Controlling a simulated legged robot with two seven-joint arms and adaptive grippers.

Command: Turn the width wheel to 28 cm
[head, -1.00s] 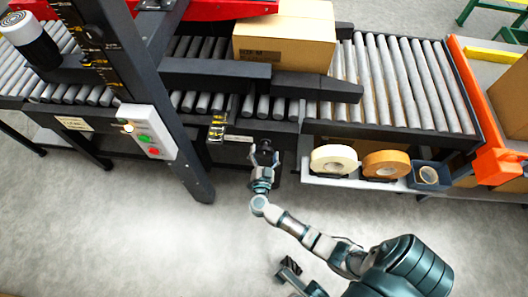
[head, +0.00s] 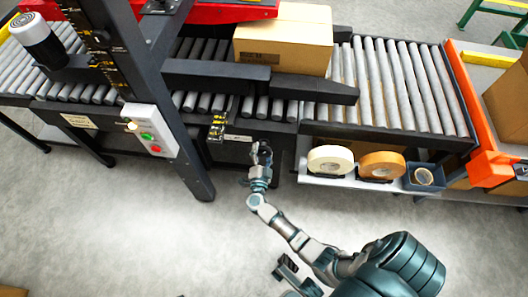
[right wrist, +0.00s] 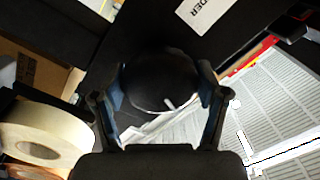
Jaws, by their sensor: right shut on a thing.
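The width wheel (right wrist: 160,82) is a dark round knob between my right gripper's two fingers in the right wrist view, with a small pale mark on its lower rim. In the head view it is mostly hidden by the gripper, at the machine's front below the roller bed. My right gripper (head: 262,155) is shut on it; the fingers also show in the right wrist view (right wrist: 163,100). My left gripper is not clearly visible.
A carton (head: 283,38) lies on the rollers against a dark guide rail (head: 300,88). A shelf to the right holds a white tape roll (head: 331,160), an orange tape roll (head: 382,165) and a blue bin (head: 424,177). A dark post with a button box (head: 149,129) stands left. The floor in front is clear.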

